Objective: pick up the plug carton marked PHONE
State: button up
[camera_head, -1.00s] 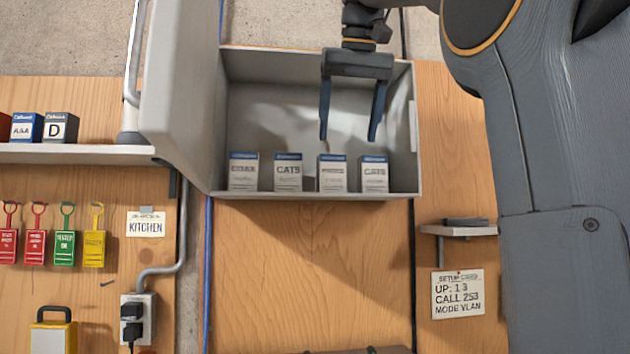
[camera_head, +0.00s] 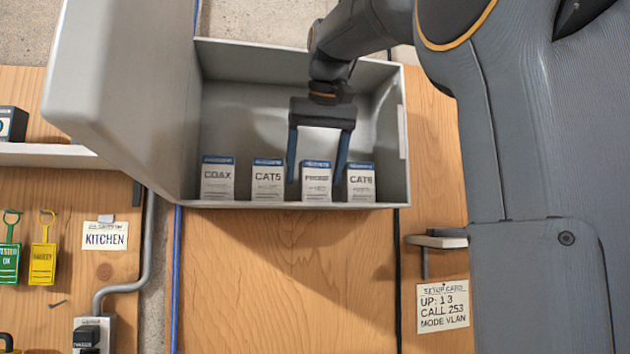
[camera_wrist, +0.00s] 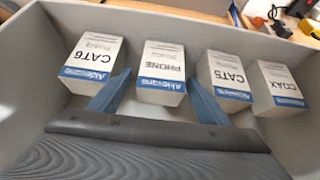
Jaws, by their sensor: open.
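The PHONE carton (camera_head: 316,182) is white with a blue top band and stands upright in the open grey wall box (camera_head: 300,204), third from the left. In the wrist view the PHONE carton (camera_wrist: 163,72) shows upside down, with its label readable. My gripper (camera_head: 317,172) is open and empty, its two blue fingers pointing down with the PHONE carton between them in the picture. In the wrist view my gripper (camera_wrist: 158,100) has one finger on each side of that carton's near end. I cannot tell whether the fingers touch it.
The COAX carton (camera_head: 217,180) and CAT5 carton (camera_head: 267,181) stand to the left, the CAT6 carton (camera_head: 361,183) close on the right. Gaps between cartons are narrow. The box door (camera_head: 125,95) hangs open at left. A small shelf (camera_head: 440,242) sits lower right.

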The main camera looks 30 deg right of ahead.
jog(key=shift+w+f, duration=0.15)
jog(key=shift+f, duration=0.15)
jog(key=shift+c, duration=0.5)
jog(key=c, duration=1.1)
jog(key=shift+r, duration=0.1)
jog(key=shift+c, duration=0.2)
